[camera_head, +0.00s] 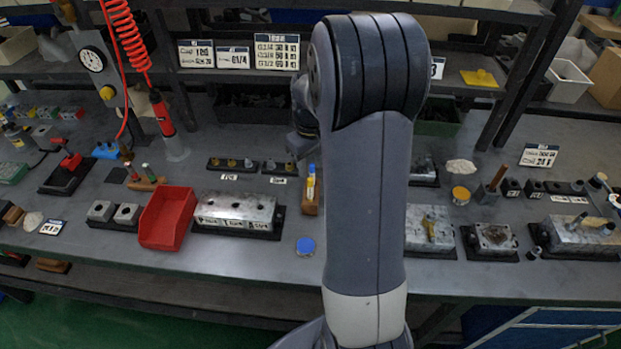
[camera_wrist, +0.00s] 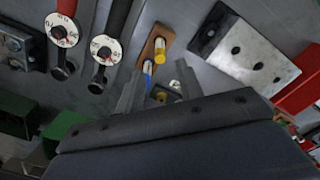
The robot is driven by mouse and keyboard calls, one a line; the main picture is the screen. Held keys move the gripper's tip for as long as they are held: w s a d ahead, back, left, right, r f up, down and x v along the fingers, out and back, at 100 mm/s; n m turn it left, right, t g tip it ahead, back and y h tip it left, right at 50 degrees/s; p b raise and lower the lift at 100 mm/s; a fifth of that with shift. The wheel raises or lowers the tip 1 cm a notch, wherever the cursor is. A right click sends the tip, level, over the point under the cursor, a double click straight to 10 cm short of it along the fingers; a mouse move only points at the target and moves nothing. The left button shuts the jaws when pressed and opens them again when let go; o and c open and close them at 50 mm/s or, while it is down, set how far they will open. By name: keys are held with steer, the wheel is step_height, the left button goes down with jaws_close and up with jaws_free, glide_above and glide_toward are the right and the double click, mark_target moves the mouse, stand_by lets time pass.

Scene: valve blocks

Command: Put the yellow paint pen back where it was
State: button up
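The yellow paint pen (camera_head: 311,188) stands upright at a small wooden block (camera_head: 310,209) beside my arm in the head view. In the wrist view the yellow pen (camera_wrist: 160,48) is at the wooden block (camera_wrist: 150,42), beyond my fingertips. A blue pen-like piece (camera_wrist: 148,68) is close to it, nearer my fingers. My gripper (camera_wrist: 160,88) is open, its two fingers apart, with no held object visible between them. In the head view my arm hides most of the gripper.
A metal block with holes (camera_head: 236,210) and a red bin (camera_head: 167,216) stand left of the wooden block. Two round dials (camera_wrist: 104,48) (camera_wrist: 62,30) lie left in the wrist view.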

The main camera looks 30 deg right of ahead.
mark_target(311, 179)
steer(key=shift+r, duration=1.6)
steer(key=shift+f, duration=0.1)
step_height(311, 179, down, 13)
steer(key=shift+r, duration=0.2)
step_height(311, 179, up, 3)
steer(key=shift+f, duration=0.2)
steer(key=shift+r, duration=0.65)
